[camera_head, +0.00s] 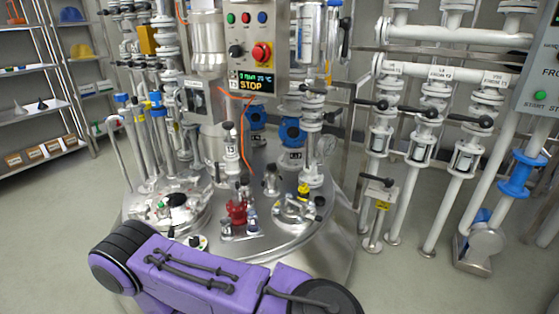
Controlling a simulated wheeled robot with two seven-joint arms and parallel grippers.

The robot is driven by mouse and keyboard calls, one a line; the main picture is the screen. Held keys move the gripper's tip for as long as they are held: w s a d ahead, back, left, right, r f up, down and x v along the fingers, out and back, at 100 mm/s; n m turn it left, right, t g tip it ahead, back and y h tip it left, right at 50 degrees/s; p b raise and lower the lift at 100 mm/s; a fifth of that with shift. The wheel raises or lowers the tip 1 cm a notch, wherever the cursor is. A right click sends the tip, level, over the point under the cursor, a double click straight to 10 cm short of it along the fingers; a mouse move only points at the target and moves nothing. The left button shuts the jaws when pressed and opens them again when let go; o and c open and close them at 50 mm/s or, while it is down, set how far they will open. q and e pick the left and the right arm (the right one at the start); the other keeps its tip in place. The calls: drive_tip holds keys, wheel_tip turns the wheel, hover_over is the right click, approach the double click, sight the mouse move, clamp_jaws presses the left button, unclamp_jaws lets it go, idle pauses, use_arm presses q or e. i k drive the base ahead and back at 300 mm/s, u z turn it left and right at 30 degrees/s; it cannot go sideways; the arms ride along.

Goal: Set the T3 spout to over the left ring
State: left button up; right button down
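A white upright fitting labelled T3 (232,150) stands near the middle of the round steel reactor lid (262,242). I cannot make out which way its spout points. No part is clearly marked as the left ring. A round hatch (177,200) sits on the left of the lid and another round fitting (297,210) on the right. A small round port (198,241) at the front edge is partly behind my purple arm. Neither gripper shows; only arm links cross the bottom of the view.
A control box (260,50) with a red stop button hangs above the lid. A red fitting (237,212) stands at the front of the lid. Blue-capped pipes (140,125) rise at the left. White valve pipes (430,120) stand at the right. The floor between is clear.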

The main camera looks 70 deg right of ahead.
sight(232, 183)
drive_tip(key=z, duration=0.05)
drive_tip(key=k, duration=0.1)
drive_tip(key=z, duration=1.25)
